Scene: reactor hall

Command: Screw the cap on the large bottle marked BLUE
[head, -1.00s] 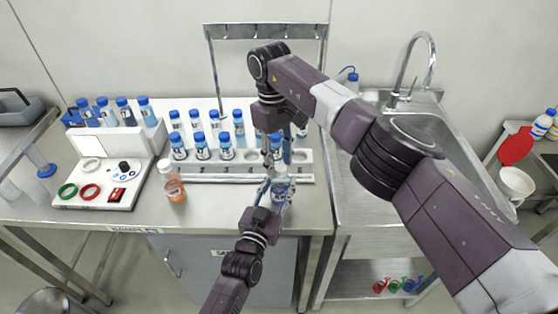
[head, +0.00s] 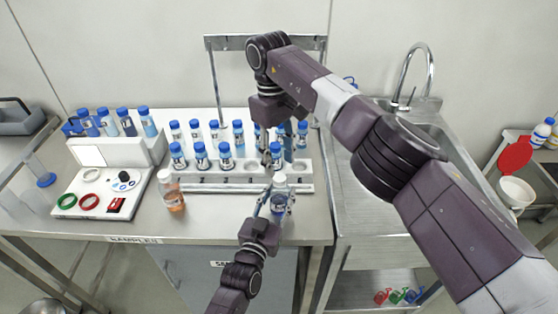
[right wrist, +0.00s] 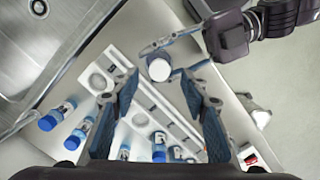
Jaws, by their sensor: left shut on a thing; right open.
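My left gripper (head: 268,206) is shut on a clear bottle with a blue label (head: 279,204), held upright at the bench's front edge. A white cap (head: 279,179) sits on its top; it also shows in the right wrist view (right wrist: 159,69), with left fingers either side. The label's writing is too small to read, and I cannot tell how tight the cap is. My right gripper (head: 269,158) points down just above and behind the cap. In the right wrist view its fingers (right wrist: 157,76) are spread wide and empty, with the cap near their tips.
A rack (head: 190,187) with several blue-capped bottles stands behind. An orange bottle with a white cap (head: 172,194) stands to the left, next to a white panel with rings (head: 100,190). A sink (head: 425,125) is on the right. A metal frame (head: 212,85) rises behind the rack.

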